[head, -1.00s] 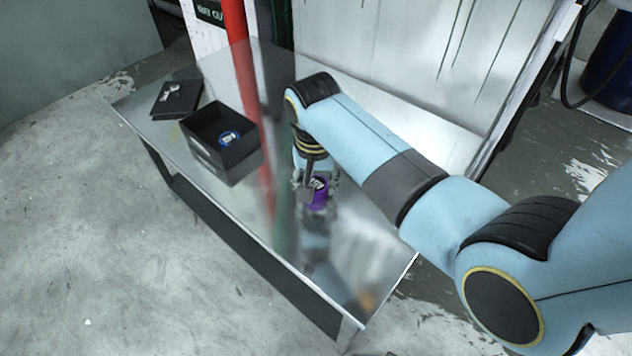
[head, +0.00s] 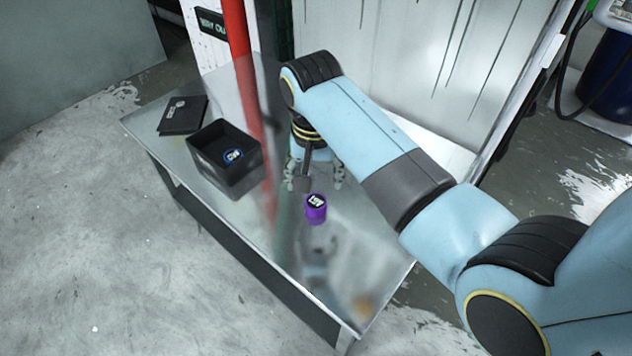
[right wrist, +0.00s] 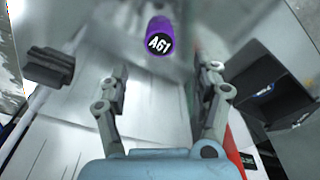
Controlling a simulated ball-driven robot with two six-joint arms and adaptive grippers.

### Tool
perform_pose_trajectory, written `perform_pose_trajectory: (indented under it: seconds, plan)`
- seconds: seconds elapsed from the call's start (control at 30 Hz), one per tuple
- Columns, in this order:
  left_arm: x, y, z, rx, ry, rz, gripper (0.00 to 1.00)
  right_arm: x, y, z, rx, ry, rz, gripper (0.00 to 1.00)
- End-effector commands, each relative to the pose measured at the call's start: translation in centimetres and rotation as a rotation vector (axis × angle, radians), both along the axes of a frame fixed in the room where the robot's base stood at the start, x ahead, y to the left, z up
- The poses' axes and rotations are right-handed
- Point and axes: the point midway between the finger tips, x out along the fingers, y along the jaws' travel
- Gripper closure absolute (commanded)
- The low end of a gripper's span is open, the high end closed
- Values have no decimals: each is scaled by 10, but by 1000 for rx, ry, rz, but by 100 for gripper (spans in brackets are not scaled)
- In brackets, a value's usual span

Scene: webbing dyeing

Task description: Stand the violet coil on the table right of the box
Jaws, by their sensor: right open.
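The violet coil (head: 316,209) stands upright on the metal table (head: 345,245), to the right of the black box (head: 228,178). It also shows in the right wrist view (right wrist: 159,38), with a round label reading A61 on its top. My right gripper (head: 315,186) is open and empty, behind and a little above the coil, apart from it. In the right wrist view my right gripper's fingers (right wrist: 162,90) are spread wide, with the coil beyond their tips. My left gripper is not in view.
A blue-labelled coil (head: 233,155) lies inside the box. A dark flat case (head: 183,115) is at the table's far left end. A red post (head: 243,80) and a white panel (head: 390,60) stand behind the table. The table's near right part is clear.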

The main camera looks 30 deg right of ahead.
Motion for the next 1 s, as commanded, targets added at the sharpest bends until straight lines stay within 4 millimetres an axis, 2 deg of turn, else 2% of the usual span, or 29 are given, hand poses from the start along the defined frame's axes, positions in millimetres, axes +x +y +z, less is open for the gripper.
perform_pose_trajectory:
  seconds: [0.03,0.2,0.83,0.93,1.0]
  plan:
    - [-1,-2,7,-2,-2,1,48,0,1,14,1,-4,-1,34]
    - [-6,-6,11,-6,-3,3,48,-2,3,31,1,-2,-1,34]
    - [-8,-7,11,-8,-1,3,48,-6,2,33,-1,1,3,34]
    - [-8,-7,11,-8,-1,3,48,-23,-7,30,-9,-2,34,34]
    - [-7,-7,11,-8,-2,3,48,-48,-18,29,-21,-7,87,34]
